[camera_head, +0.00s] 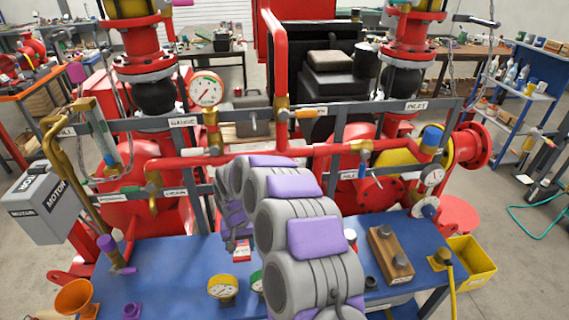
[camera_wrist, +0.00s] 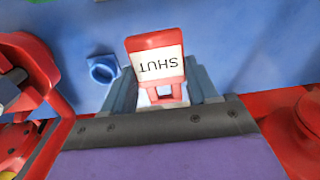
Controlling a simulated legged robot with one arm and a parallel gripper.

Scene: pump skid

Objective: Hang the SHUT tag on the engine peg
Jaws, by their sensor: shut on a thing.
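The SHUT tag (camera_wrist: 156,65) is a red-framed white plate, seen upside down in the wrist view. My gripper (camera_wrist: 158,80) is shut on it, with the grey fingers on either side of its lower end. In the head view the red and white tag (camera_head: 241,252) shows just below my gripper (camera_head: 238,232), over the blue bench top. My arm hides part of the gripper. I cannot pick out the engine peg; a black engine-like block (camera_head: 330,80) stands at the back centre.
The blue bench (camera_head: 180,262) holds a yellow-rimmed gauge (camera_head: 222,288), an orange funnel (camera_head: 75,297) and a wooden block (camera_head: 390,252). Behind it are grey rails with labels, a gauge (camera_head: 206,88) and red pipes. A yellow bin (camera_head: 470,262) stands at the right.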

